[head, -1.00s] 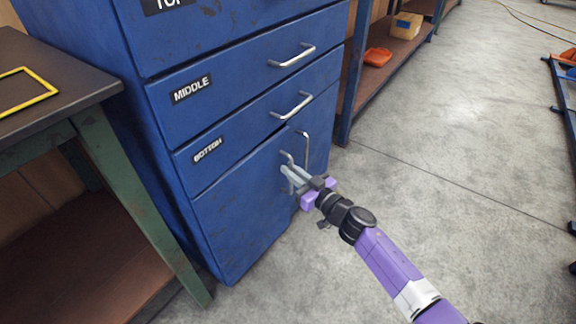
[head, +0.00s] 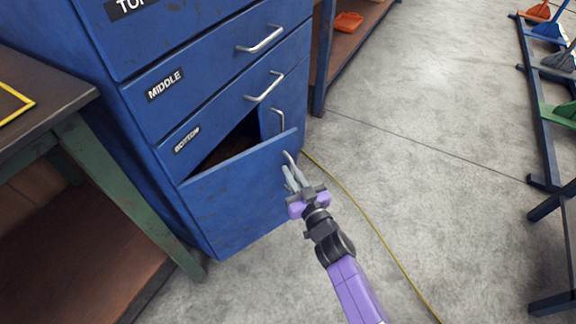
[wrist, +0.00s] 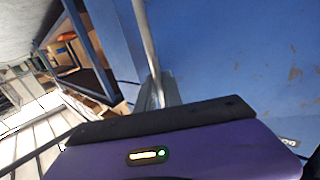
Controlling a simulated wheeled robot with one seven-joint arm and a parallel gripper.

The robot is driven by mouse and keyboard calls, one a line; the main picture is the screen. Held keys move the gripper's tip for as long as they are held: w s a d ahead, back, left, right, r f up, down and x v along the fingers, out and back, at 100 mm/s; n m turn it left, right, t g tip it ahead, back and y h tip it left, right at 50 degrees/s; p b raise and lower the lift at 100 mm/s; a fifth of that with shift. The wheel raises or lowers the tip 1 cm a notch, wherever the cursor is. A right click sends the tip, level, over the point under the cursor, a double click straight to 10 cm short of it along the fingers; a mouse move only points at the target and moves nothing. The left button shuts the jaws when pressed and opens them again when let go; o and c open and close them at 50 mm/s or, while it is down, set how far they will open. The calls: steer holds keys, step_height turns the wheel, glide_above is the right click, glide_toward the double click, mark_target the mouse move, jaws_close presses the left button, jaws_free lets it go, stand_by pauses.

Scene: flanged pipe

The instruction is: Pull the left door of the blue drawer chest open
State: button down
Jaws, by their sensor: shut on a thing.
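The blue drawer chest (head: 140,118) stands at the left of the head view, with drawers labelled TOP, MIDDLE and BOTTOM. Below them, its left door (head: 235,195) is swung partly open, hinged at its left side, and a dark gap shows above its top edge. The right door (head: 291,110) looks closed, with its own upright handle. My gripper (head: 292,184) is shut on the left door's handle (head: 289,158) near the door's free edge. In the wrist view the handle (wrist: 147,45) runs down between the fingers, against the blue door face. The lower end of the handle is hidden.
A workbench (head: 45,90) with green legs stands close to the chest's left side. A shelf (head: 338,50) with an orange bin (head: 348,22) is behind at the right. A yellow cable (head: 362,213) crosses the otherwise open floor. A dark rack (head: 545,110) stands at the far right.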

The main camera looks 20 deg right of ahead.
steer(key=s+a+m+g+h+b, duration=0.1)
steer(key=s+a+m+h, duration=0.2)
steer(key=s, duration=0.9)
steer(key=s+a+m+g+h+b, duration=0.1)
steer(key=s+a+m+g+h, duration=0.1)
steer(key=s+a+m+h, duration=0.2)
steer(key=shift+s+a+h+b, duration=0.3)
steer(key=shift+s+a+h, duration=1.3)
steer(key=shift+s+a, duration=2.05)
steer(key=shift+s+d, duration=0.4)
steer(key=shift+d, duration=0.05)
steer(key=c, duration=1.5)
jaws_free()
